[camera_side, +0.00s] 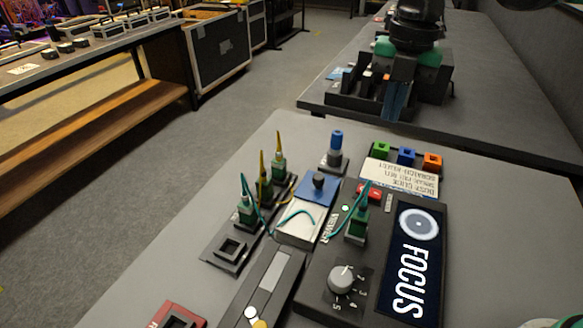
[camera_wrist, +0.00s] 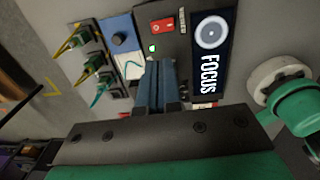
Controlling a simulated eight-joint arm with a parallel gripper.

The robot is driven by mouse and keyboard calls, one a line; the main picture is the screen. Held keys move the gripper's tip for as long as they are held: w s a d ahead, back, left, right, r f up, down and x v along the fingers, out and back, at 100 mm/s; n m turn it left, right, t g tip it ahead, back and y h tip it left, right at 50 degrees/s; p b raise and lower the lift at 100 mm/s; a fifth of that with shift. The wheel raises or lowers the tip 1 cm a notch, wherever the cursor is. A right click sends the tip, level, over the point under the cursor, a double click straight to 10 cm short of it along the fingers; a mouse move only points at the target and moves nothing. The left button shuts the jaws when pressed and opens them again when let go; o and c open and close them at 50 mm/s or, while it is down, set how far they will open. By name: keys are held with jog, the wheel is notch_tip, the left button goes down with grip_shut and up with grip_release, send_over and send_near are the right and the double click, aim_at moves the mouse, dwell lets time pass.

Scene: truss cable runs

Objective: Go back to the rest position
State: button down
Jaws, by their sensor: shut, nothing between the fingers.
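My gripper (camera_side: 395,101) is at the far side of the work table in the side view, its dark blue fingers pointing down. The fingers also show in the wrist view (camera_wrist: 158,86). They are together, shut and empty. In the side view the gripper is well apart from the dark console (camera_side: 322,290), which has a knob (camera_side: 341,279) and a screen reading FOCUS (camera_side: 412,262). In the wrist view the fingers hide part of the console.
Green connectors (camera_side: 278,162) with cables stand left of the console, beside a blue-topped box (camera_side: 318,190). A blue-capped post (camera_side: 336,152) stands behind. Green, blue and orange blocks (camera_side: 406,156) sit behind a label card (camera_side: 401,179).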

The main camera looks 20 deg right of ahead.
dwell(0.3)
jog(key=s+d+f+m+t, duration=0.2)
jog(key=s+d+m+t, duration=0.1)
jog(key=m, duration=1)
jog(key=s+d+f+m+t, duration=0.3)
jog(key=s+m+t, duration=0.1)
jog(key=m, duration=1)
jog(key=shift+s+f, duration=0.35)
jog(key=shift+s, duration=0.2)
